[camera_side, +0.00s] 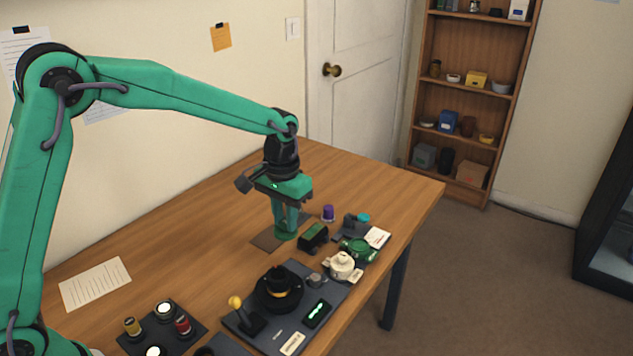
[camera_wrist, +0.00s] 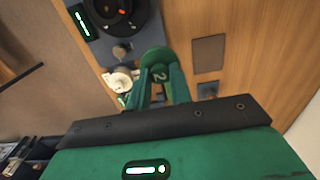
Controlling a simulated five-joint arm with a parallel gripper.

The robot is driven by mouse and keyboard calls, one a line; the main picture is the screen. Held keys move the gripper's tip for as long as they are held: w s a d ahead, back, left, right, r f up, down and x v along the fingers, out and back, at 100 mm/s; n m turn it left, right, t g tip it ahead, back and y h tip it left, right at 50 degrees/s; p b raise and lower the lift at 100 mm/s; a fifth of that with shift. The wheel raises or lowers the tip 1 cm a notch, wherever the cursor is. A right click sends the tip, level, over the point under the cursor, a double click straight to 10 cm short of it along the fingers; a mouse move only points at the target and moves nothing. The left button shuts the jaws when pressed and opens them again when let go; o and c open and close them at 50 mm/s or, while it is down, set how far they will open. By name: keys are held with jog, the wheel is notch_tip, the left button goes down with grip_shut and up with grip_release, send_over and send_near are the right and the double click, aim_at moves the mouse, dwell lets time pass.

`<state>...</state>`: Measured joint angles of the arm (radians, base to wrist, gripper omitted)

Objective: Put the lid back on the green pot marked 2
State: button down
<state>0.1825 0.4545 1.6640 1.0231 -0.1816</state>
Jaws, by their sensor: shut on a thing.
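My gripper (camera_side: 286,229) is shut on a green round lid (camera_side: 286,237), low over the table. In the wrist view the lid (camera_wrist: 157,63) shows a pale 2 on its top between the fingertips. Whether it touches the table I cannot tell. A green pot (camera_side: 358,250) stands near the table's right edge, to the right of my gripper, beside a white pot. Its mark is too small to read. In the wrist view the green pot is mostly hidden behind a finger.
The white pot (camera_side: 342,265) stands in front of the green pot. A dark box with a green top (camera_side: 313,237) lies between my gripper and the pots. A dark console (camera_side: 280,310) with a lever fills the front. A brown mat (camera_side: 268,240) and a purple cap (camera_side: 328,213) are near my gripper.

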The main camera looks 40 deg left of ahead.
dwell(0.3)
jog(key=shift+w+d, duration=0.4)
jog(key=shift+w, duration=0.35)
jog(key=w+d, duration=1)
jog(key=w, duration=0.2)
jog(key=shift+f, duration=0.4)
jog(key=shift+f, duration=0.2)
jog(key=shift+f, duration=3)
jog(key=shift+f, duration=0.15)
